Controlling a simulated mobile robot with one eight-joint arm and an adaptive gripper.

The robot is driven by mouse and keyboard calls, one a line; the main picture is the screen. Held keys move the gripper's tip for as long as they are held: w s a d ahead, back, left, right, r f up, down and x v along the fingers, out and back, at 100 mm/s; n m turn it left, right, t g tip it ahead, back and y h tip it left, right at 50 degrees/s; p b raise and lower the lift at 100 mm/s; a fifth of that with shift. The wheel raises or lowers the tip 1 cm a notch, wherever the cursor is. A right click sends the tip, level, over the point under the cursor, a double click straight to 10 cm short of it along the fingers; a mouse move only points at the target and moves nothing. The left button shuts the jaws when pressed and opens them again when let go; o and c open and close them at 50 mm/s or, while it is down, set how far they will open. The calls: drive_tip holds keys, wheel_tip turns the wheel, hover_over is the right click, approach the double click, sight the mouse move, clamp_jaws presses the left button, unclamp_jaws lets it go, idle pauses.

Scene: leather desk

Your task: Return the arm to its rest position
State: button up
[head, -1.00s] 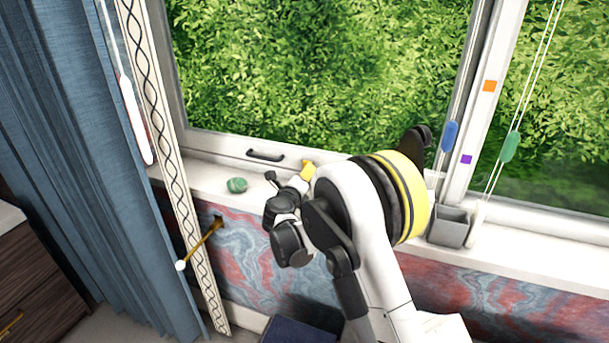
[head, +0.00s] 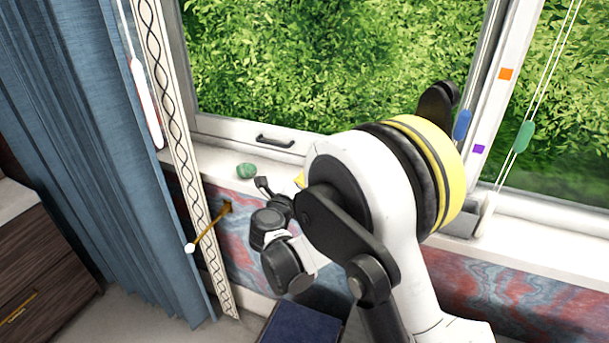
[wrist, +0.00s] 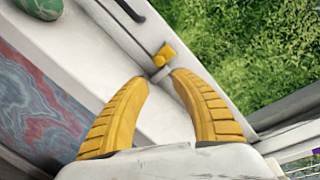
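My gripper (wrist: 159,77) shows in the wrist view as two yellow ribbed fingers. They stand apart with nothing between them. Beyond the fingertips, a small yellow fitting (wrist: 164,54) sits at the window frame; I see a gap between it and the fingers. In the head view my bent arm stands before the window sill and covers most of the gripper. Only a small yellow bit (head: 300,179) shows at the arm's edge, and I cannot tell whether it is a finger or the fitting.
A green lump (head: 246,171) lies on the white sill (head: 215,160), left of my arm. A black window handle (head: 275,141) is behind. A brass rod with a white knob (head: 190,248), a blue curtain (head: 70,120) and a dark blue object (head: 300,328) are nearby.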

drive_tip(key=shift+r, duration=0.1)
wheel_tip(320, 180, up, 18)
drive_tip(key=s+d+f+n+t+y, duration=0.15)
drive_tip(key=n+t+y, duration=0.3)
drive_tip(key=n, duration=0.45)
drive_tip(key=s+r+n+g+y, duration=0.3)
drive_tip(key=s+r+n+y, duration=0.25)
drive_tip(key=n, duration=0.35)
drive_tip(key=s+d+f+n+g+h, duration=0.1)
drive_tip(key=s+d+f+n+g, duration=0.2)
drive_tip(key=s, duration=0.6)
drive_tip(key=s+d+f+n+g+h, duration=0.2)
drive_tip(key=s+d+f+n+g, duration=0.1)
drive_tip(key=s+d+f, duration=0.5)
drive_tip(key=s+d+f+n+g+h, duration=0.2)
drive_tip(key=s+d+f+n+g, duration=0.2)
drive_tip(key=s, duration=0.7)
drive_tip(key=d+f, duration=0.2)
drive_tip(key=d, duration=0.1)
drive_tip(key=shift+s+d+f, duration=0.25)
drive_tip(key=shift+s, duration=0.1)
